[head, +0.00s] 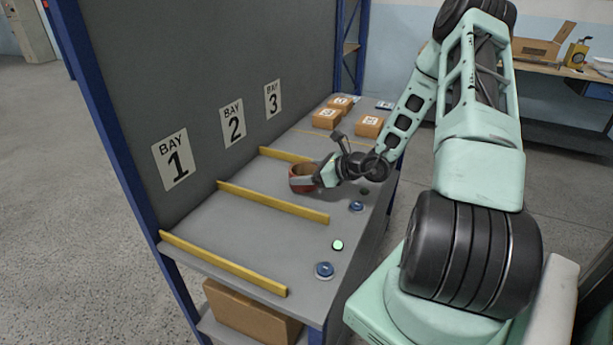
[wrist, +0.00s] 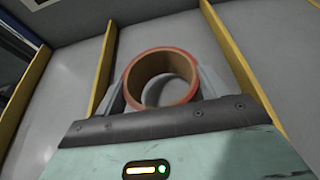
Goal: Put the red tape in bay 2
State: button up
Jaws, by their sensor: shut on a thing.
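The red tape (head: 303,183) is a ring with a brown inside. It also shows upright-axis in the wrist view (wrist: 162,77), between my fingertips. My gripper (head: 309,181) is shut on it, with one finger on each side of the ring. The tape is over bay 2, between the yellow divider (head: 272,202) on the bay 1 side and the one (head: 285,154) on the bay 3 side. I cannot tell whether it touches the shelf. The bay 2 sign (head: 232,123) is on the grey back panel.
A yellow divider (head: 222,263) edges bay 1, which is empty. Blue buttons (head: 324,270) (head: 357,206) and a lit green light (head: 337,245) line the shelf's front. Several cardboard boxes (head: 368,126) stand at the far end. A blue post (head: 115,140) bounds the near side.

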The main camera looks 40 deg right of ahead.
jog(key=shift+f, duration=0.65)
jog(key=shift+f, duration=0.2)
jog(key=o, duration=1)
jog(key=shift+r, duration=0.1)
